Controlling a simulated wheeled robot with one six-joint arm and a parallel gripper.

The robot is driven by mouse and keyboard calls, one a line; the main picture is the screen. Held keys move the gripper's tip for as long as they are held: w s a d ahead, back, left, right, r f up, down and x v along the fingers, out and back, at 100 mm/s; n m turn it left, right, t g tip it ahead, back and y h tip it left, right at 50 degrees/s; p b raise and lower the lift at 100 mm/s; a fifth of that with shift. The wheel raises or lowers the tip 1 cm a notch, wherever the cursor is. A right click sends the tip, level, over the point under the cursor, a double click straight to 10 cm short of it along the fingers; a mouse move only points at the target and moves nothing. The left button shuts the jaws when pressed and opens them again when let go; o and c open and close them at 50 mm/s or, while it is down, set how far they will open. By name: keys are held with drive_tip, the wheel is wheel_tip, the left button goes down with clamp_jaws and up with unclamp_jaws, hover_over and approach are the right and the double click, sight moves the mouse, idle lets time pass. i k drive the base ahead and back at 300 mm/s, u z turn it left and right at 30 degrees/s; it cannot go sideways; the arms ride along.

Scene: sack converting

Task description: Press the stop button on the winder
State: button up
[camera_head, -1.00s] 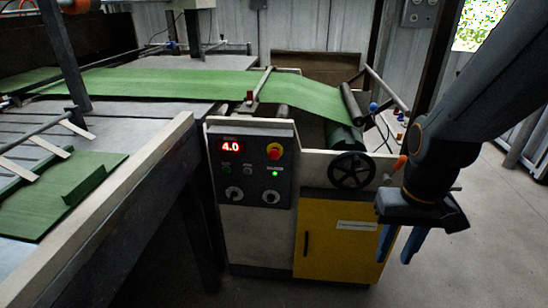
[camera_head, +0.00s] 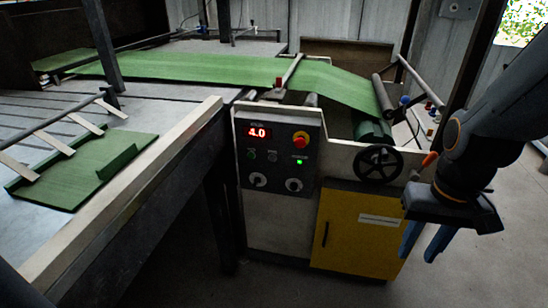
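The winder's dark control panel (camera_head: 277,170) faces me near the middle, with a lit red display (camera_head: 257,132) reading 4.0. A red knob on a yellow base (camera_head: 300,140) is at its upper right. Two small dark buttons, a left one (camera_head: 252,155) and a right one (camera_head: 272,156), sit under the display; their labels are too small to read. A green light (camera_head: 299,161) glows beside them, above two white-rimmed dials (camera_head: 276,183). My gripper (camera_head: 425,244) hangs to the right of the panel, fingers pointing down, apart and empty. It touches nothing visible.
A black handwheel (camera_head: 379,165) and an orange-tipped lever (camera_head: 428,160) lie between panel and gripper. A yellow cabinet door (camera_head: 362,234) is below. Green web (camera_head: 220,69) runs to the rollers behind. A table with a pale edge (camera_head: 140,185) flanks the left; floor shows at right.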

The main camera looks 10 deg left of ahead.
sight(300, 143)
drive_tip(key=u, duration=1.45)
drive_tip(key=k, duration=0.75)
drive_tip(key=z, duration=1.35)
drive_tip(key=i, duration=1)
drive_tip(key=u, duration=0.05)
